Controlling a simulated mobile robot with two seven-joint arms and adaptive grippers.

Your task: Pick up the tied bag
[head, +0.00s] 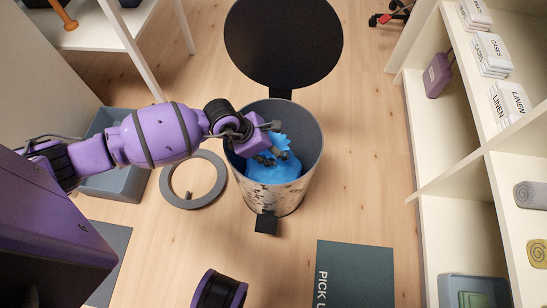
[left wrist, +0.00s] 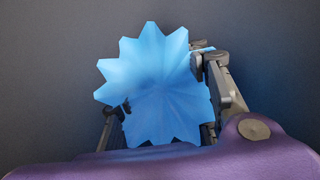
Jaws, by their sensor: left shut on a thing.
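The blue tied bag (head: 276,170) sits inside the open round bin (head: 312,172), with its frilled top upward. My left gripper (head: 270,156) reaches into the bin from the left and is shut on the bag near its top. In the left wrist view, the bag's pointed frill (left wrist: 155,85) fills the space between the fingers of my left gripper (left wrist: 160,125). The fingertips are partly hidden by the frill. The bag's lower part is hidden by the bin wall. My right gripper is not in view.
The bin's black lid (head: 283,40) stands open behind it. A grey ring (head: 166,186) lies on the floor beside the bin, near a blue-grey tub (head: 112,186). A dark mat (head: 355,275) lies in front. Shelves (head: 440,180) stand at right; floor between is clear.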

